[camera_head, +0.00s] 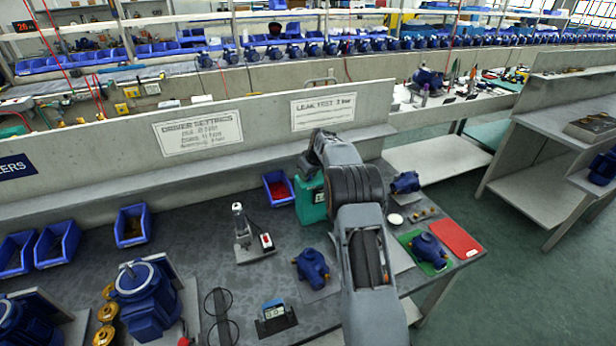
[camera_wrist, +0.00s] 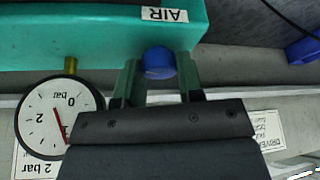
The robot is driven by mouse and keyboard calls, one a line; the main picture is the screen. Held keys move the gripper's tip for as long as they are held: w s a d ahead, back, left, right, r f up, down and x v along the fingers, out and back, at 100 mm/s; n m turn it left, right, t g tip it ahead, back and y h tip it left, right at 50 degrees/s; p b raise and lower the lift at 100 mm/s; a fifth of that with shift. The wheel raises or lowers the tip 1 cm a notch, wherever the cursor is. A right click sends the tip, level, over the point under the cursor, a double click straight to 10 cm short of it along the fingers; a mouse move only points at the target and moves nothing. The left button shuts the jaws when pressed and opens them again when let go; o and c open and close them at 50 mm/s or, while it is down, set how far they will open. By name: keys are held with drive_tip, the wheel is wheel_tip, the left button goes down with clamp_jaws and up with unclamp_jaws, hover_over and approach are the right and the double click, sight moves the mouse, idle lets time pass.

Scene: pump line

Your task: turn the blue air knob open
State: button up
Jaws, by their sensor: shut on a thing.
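The blue air knob (camera_wrist: 158,62) sits on the front of a teal box (camera_wrist: 60,35) beside a white label that reads AIR. The wrist view looks upside down. My gripper (camera_wrist: 158,75) has one finger on each side of the knob and is shut on it. A round white gauge (camera_wrist: 40,110), marked in bar and with a red needle, is fixed to the box at the left of the wrist view. In the head view the teal box (camera_head: 309,203) stands at the back of the bench, partly behind my arm; the knob and fingers are hidden there.
A blue bin with red contents (camera_head: 278,187) stands just left of the box. A blue pump (camera_head: 311,268) lies left of my arm; another sits on a green mat (camera_head: 411,239) to its right. A low wall (camera_head: 250,110) with signs runs behind.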

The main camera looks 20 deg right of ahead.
drive_tip(key=shift+n, duration=0.4)
drive_tip(key=o, duration=0.9)
drive_tip(key=v, duration=0.7)
drive_tip(key=b+v, duration=0.1)
drive_tip(key=v, duration=0.6)
drive_tip(key=shift+d+f, duration=0.1)
drive_tip(key=shift+d, duration=0.1)
